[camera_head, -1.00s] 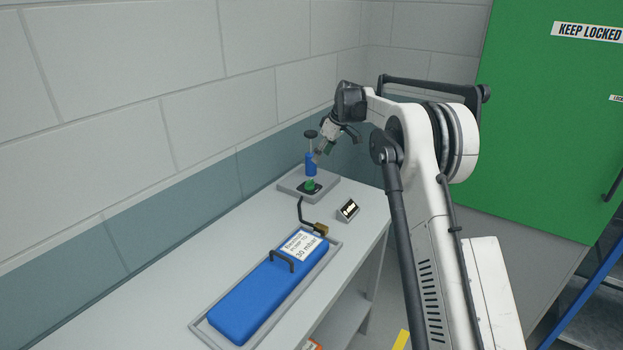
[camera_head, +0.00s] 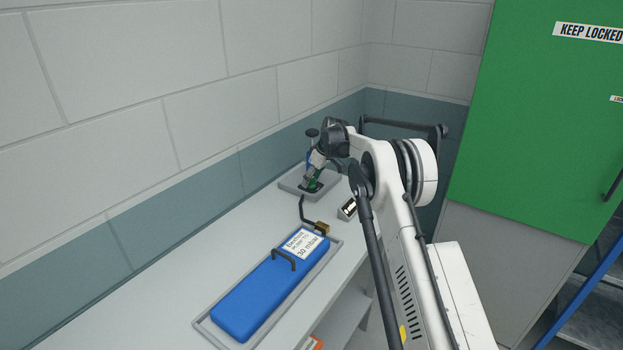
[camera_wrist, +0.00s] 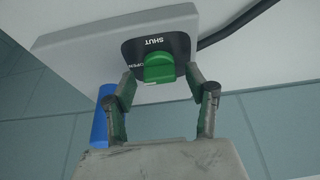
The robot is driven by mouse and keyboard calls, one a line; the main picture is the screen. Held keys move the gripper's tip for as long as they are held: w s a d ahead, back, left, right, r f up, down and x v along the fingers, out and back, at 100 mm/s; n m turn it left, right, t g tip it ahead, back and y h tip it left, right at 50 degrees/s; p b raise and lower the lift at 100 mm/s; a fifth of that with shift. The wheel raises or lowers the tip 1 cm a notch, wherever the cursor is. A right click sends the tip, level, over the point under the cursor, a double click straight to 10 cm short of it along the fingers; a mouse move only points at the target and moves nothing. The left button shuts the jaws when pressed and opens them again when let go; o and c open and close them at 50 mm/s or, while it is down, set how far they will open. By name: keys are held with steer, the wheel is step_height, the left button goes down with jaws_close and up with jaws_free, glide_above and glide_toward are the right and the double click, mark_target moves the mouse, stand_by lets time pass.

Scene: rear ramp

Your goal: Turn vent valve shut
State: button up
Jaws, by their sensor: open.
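The vent valve is a green knob (camera_wrist: 158,68) on a black plate (camera_wrist: 183,45) marked SHUT and OPEN, set on a grey base block (camera_wrist: 85,38). A pale mark on the knob's near edge lies close to the OPEN label, away from SHUT. My gripper (camera_wrist: 163,80) is open, with one fingertip on each side of the knob; I cannot tell whether they touch it. In the head view my gripper (camera_head: 313,180) reaches down to the base block (camera_head: 292,184) and largely hides the knob.
A blue pump cylinder (camera_wrist: 101,116) stands close beside my gripper; its black handle (camera_head: 311,133) shows above. A small display (camera_head: 348,208), a dark hose (camera_head: 302,208) and a blue block (camera_head: 262,300) labelled 30 mbar are on the bench. The wall is close behind.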

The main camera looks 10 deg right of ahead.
steer(key=c, duration=1.1)
steer(key=shift+f+b, duration=0.1)
steer(key=shift+b, duration=0.25)
steer(key=m+h+b, duration=0.1)
steer(key=m+b, duration=0.1)
steer(key=m, duration=0.1)
steer(key=shift+a+f+t+b, duration=0.1)
steer(key=shift+t+b, duration=0.2)
steer(key=m+h+b, duration=0.1)
steer(key=m, duration=0.1)
steer(key=m+h+b, duration=0.1)
steer(key=m+b, duration=0.1)
steer(key=m, duration=0.1)
steer(key=shift+a+m+t, duration=0.1)
steer(key=shift+m+t, duration=0.2)
steer(key=shift+t, duration=0.1)
steer(key=m+h+b, duration=0.1)
steer(key=m, duration=0.3)
steer(key=shift+h+b, duration=0.3)
steer(key=shift+b, duration=0.1)
steer(key=m, duration=0.2)
steer(key=m+g+h, duration=0.1)
steer(key=m, duration=0.2)
steer(key=shift+a+r+h, duration=0.1)
steer(key=shift+r+h, duration=0.1)
steer(key=shift+h, duration=0.1)
steer(key=shift+m+g, duration=0.3)
